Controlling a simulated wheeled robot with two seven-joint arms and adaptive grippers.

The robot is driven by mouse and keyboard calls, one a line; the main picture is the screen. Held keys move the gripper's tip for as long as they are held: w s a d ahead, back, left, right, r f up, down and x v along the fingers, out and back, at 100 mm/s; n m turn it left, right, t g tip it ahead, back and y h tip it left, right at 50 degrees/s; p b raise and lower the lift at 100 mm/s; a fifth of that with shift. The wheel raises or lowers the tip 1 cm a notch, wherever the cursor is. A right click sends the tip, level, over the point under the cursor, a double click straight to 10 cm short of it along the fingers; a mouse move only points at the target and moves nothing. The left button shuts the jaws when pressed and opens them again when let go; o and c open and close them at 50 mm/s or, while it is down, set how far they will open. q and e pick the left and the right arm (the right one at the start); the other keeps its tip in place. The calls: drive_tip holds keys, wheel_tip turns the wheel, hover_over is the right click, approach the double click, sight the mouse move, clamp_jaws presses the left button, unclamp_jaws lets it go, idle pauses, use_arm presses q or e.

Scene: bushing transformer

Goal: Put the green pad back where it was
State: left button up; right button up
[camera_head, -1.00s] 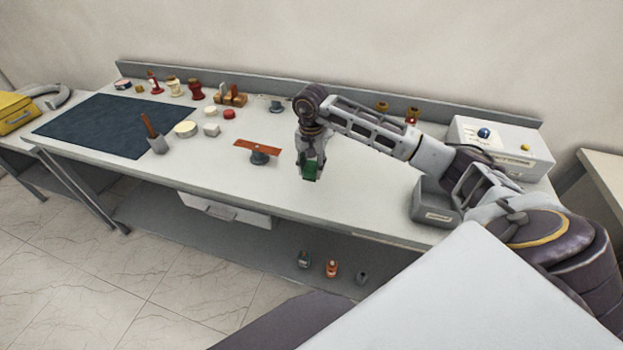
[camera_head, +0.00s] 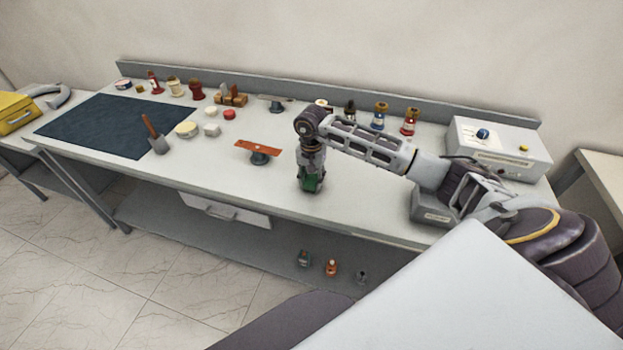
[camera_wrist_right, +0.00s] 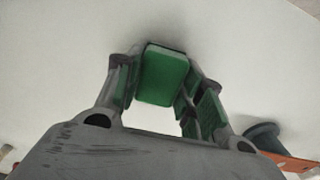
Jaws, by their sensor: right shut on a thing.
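The green pad (camera_wrist_right: 163,75) sits between the fingers of my right gripper (camera_wrist_right: 160,85) in the right wrist view. The fingers have green inner faces too. In the head view my right gripper (camera_head: 311,184) points down near the front edge of the white workbench (camera_head: 215,165), and a bit of green shows at its tip. It is shut on the pad. Whether the pad touches the bench top is hard to tell. My left gripper is not in view.
An orange bar on a dark round stand (camera_head: 258,150) is just left of my right gripper. A dark blue mat (camera_head: 110,125) covers the bench's left part. Several bottles (camera_head: 379,117) stand at the back. A white box (camera_head: 500,148) is at the right.

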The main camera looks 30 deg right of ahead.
sight(311, 179)
drive_tip(key=shift+f, duration=0.3)
drive_tip(key=o, duration=1)
drive_tip(key=shift+r, duration=0.15)
drive_tip(key=shift+r, duration=0.65)
drive_tip(key=shift+r+b, duration=1.15)
drive_tip(key=shift+r, duration=4.2)
